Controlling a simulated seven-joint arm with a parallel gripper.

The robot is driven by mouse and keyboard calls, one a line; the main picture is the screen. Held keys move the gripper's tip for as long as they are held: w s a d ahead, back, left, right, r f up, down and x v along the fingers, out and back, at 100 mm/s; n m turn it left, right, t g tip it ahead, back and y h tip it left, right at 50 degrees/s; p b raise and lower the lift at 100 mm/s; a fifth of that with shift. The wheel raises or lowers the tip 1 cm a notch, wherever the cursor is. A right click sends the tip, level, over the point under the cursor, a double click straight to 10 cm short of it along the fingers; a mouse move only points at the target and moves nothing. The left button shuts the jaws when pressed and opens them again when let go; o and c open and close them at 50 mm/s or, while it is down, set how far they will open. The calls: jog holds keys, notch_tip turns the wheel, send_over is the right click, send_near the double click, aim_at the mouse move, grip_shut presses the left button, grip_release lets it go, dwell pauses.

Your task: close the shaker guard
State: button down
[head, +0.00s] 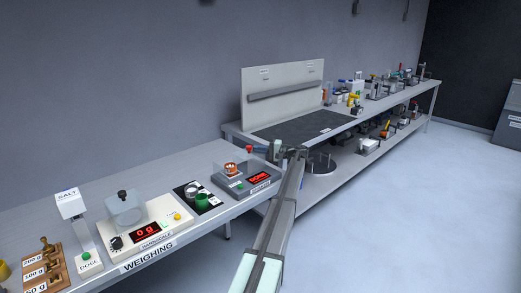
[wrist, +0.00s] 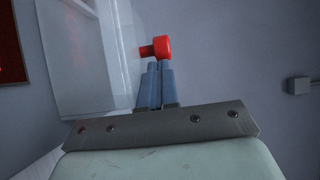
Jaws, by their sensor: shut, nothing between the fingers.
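The shaker (head: 234,186) stands at the right end of the weighing bench, with a red lit display and an orange-topped item (head: 231,169) on it. Its guard is a clear panel (wrist: 90,60), seen large at the left of the wrist view. A red knob (wrist: 163,47) sticks out from the panel; it also shows in the head view (head: 249,149). My gripper (wrist: 157,66) is shut and empty, its fingertips right at the knob. I cannot tell whether they touch it. The guard's exact angle is hard to make out in the head view.
A second bench (head: 350,125) with a back panel stands behind. A grey box (wrist: 298,85) is on the wall.

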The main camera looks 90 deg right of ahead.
aim_at(248, 158)
jog(key=w+a, duration=0.8)
jog(key=shift+w+a, duration=0.1)
jog(key=shift+a, duration=0.1)
jog(key=shift+w, duration=0.1)
jog(key=shift+s+d, duration=0.35)
jog(key=shift+s, duration=0.05)
jog(key=s+d, duration=0.1)
jog(key=s, duration=0.1)
jog(key=shift+s+d, duration=0.35)
jog(key=v, duration=1)
jog(key=shift+s, duration=0.2)
